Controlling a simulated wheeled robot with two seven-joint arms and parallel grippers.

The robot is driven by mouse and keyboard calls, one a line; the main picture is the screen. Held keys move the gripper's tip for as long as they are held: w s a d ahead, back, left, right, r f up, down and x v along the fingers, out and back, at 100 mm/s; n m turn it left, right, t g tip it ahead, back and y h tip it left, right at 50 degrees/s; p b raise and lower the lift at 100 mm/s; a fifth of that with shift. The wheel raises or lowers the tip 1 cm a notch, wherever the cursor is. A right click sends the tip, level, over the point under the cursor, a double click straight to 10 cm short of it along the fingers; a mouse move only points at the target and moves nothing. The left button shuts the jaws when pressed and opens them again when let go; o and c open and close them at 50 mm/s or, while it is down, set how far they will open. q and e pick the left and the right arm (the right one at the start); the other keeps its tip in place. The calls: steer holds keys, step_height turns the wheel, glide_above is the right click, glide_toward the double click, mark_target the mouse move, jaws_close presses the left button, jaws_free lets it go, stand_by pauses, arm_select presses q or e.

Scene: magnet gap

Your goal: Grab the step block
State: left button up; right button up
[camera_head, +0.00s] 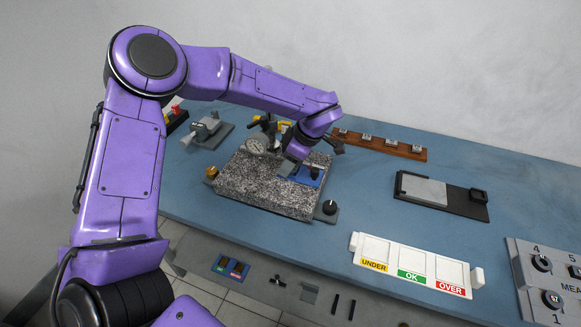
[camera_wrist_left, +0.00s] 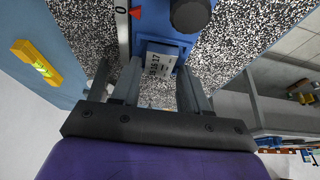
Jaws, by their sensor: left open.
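The step block (camera_wrist_left: 160,62) shows in the left wrist view as a small grey block with dark numbers, set against a blue fixture (camera_wrist_left: 165,22) on the speckled granite plate (camera_head: 250,190). My left gripper (camera_wrist_left: 158,78) is open, with its dark fingers on either side of the block's near end. I cannot tell whether they touch it. In the head view my left gripper (camera_head: 290,157) is low over the plate beside the blue fixture (camera_head: 304,175), and the arm and fingers partly hide that spot. My right gripper is not in view.
A dial gauge (camera_head: 256,146) stands on the plate close to my gripper. A white tray marked UNDER, OK and OVER (camera_head: 412,265) lies at the front right. The blue bench between is clear.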

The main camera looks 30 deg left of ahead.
arm_select(q)
steer(key=shift+w+f, duration=0.1)
steer(key=shift+w, duration=0.05)
steer(key=c, duration=0.7)
jaws_close()
